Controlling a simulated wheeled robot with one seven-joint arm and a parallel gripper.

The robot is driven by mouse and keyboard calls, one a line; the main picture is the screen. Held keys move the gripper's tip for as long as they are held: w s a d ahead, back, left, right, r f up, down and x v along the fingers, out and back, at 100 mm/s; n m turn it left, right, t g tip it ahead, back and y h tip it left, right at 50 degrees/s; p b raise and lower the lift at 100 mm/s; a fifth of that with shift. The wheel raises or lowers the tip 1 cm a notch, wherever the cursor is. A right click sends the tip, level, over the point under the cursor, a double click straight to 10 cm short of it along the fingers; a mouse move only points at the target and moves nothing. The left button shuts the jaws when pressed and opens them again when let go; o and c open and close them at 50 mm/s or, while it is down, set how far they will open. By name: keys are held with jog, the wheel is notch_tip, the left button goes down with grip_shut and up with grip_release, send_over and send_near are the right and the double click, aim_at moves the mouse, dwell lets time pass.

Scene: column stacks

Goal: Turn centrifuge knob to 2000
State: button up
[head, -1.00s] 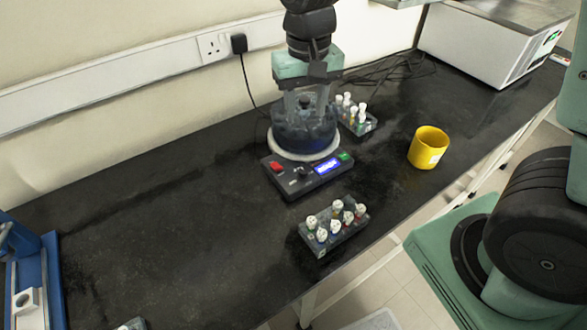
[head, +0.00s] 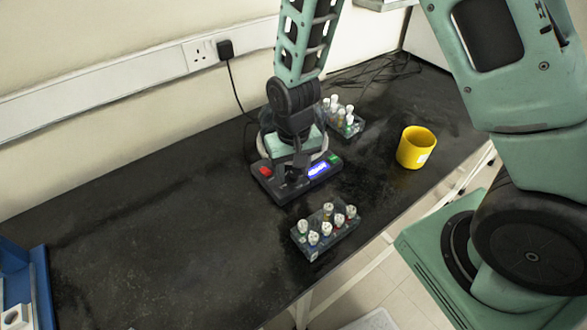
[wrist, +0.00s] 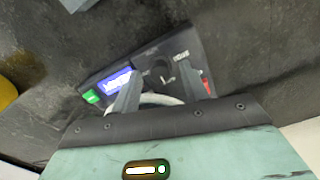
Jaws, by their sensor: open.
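The centrifuge (head: 272,187) stands on the dark bench with a red button, a lit blue display (head: 318,169) and a green button on its front panel. Its rotor part is mostly hidden behind my gripper (head: 293,172). In the wrist view, the knob (wrist: 163,72) shows as a small dark dial on the panel, between the display and the red button. My gripper (wrist: 160,76) is open, pointing down at the panel, with one finger on each side of the knob in this view. I cannot tell whether the fingers touch it. The display's digits are too small to read.
A tube rack with white-capped tubes (head: 325,232) stands in front of the centrifuge. Another rack (head: 342,118) is behind it. A yellow cup (head: 416,147) is at the right. A blue rack (head: 38,285) is at the far left.

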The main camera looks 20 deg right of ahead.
jog(key=shift+f, duration=0.25)
grip_shut()
